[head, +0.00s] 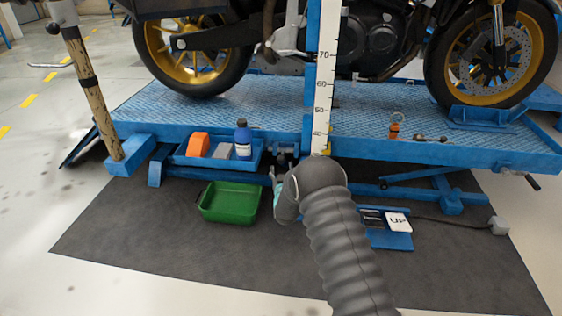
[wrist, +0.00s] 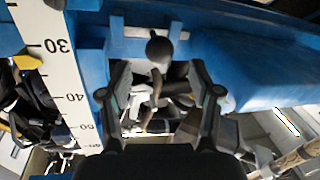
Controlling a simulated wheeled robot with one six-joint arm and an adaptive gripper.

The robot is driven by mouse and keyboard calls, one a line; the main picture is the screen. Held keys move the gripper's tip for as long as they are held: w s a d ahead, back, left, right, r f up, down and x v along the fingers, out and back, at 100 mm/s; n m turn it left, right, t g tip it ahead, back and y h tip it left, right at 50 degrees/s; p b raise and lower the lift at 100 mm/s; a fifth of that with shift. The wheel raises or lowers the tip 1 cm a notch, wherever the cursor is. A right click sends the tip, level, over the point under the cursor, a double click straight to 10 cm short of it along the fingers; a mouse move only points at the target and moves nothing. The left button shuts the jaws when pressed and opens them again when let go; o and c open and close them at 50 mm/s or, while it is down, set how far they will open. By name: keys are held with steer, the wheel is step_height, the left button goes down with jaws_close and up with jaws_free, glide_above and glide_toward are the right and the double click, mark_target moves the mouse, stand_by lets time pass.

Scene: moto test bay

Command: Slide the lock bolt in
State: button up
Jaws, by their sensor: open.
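The lock bolt shows in the wrist view as a dark round knob (wrist: 158,48) on a blue bracket at the lift's underside. It lies just beyond my fingertips, roughly midway between them. My gripper (wrist: 158,72) is open, with one finger on each side of the picture and nothing held. In the head view, my gripper (head: 277,189) is largely hidden behind my own arm, below the front edge of the blue lift platform (head: 275,113). Whether the fingers overlap the knob in depth is hard to tell.
A white scale post (head: 325,75) stands right above my wrist. A blue tray (head: 182,159) with a blue bottle (head: 243,140) hangs at the left. A green bin (head: 230,202) and a pedal marked UP (head: 398,222) sit on the dark mat.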

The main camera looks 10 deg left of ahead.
mark_target(281, 162)
steer(key=shift+w+a, duration=0.25)
steer(key=shift+w, duration=1.3)
steer(key=shift+w+a, duration=0.2)
steer(key=shift+w, duration=1.3)
